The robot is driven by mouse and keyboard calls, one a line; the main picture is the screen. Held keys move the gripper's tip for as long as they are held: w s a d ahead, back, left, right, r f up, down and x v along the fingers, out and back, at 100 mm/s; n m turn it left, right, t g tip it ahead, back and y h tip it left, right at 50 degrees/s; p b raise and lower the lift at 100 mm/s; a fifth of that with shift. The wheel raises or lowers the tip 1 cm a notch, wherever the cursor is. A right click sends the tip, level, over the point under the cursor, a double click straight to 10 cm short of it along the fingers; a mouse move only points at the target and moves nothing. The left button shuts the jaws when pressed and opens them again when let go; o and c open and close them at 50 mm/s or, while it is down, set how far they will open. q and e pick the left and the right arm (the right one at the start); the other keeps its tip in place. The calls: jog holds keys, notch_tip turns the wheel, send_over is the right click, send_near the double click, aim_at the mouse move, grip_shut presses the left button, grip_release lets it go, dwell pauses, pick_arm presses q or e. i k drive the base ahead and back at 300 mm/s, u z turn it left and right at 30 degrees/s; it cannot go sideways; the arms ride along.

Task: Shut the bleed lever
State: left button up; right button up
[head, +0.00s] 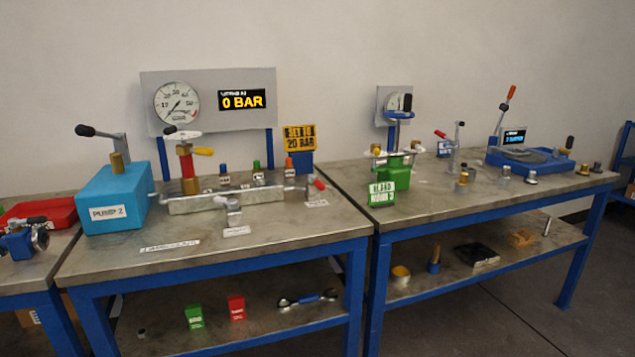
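No lever carries a label I can read as bleed. A small red-handled lever (318,184) sits at the right end of the metal manifold block (228,200) on the middle bench, with a small white tag below it. A yellow-handled lever (203,151) sticks out to the right from a red and brass valve (187,170) at the block's left. I cannot tell which is the bleed lever, nor whether either is open or shut. The display (242,100) behind reads 0 BAR beside a round gauge (177,103). Neither of my grippers is in view.
A blue pump box (113,199) labelled PUMP 2 stands left of the manifold. A green vessel (392,169) with a green and white sign (382,193) is on the right bench. The middle bench's front strip is mostly clear.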

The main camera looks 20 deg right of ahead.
aim_at(317, 183)
jog(key=z, duration=0.5)
jog(key=k, duration=0.6)
jog(key=z, duration=0.75)
jog(key=i, duration=1.2)
jog(key=u, duration=0.35)
